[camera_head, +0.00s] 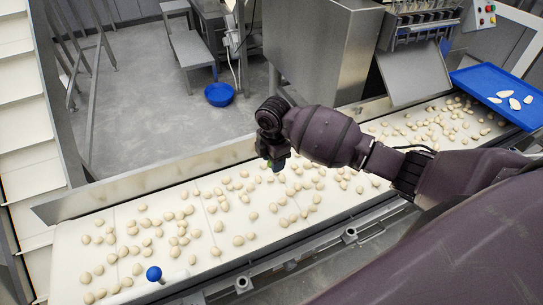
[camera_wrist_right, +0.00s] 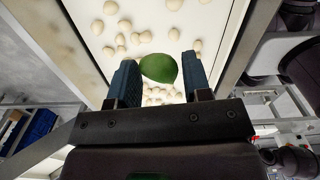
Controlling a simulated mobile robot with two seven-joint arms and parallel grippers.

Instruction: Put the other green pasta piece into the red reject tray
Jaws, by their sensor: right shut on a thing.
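My right gripper (camera_head: 275,163) hangs over the white conveyor belt in the head view, its jaws pointing down. In the right wrist view its two blue fingers (camera_wrist_right: 160,78) are on either side of a green pasta piece (camera_wrist_right: 160,67), and it is shut on that piece. The piece is smooth and rounded, and it is larger in this view than the pale pieces behind it. In the head view it is mostly hidden by the gripper. No red tray shows in either view. My left gripper is not in view.
Many pale pasta pieces (camera_head: 237,240) lie scattered on the conveyor belt (camera_head: 70,262). A blue tray (camera_head: 478,82) with a few pale flat pieces stands at the upper right. A blue ball knob (camera_head: 153,273) stands at the belt's front edge. A blue bowl (camera_head: 219,94) is on the floor behind.

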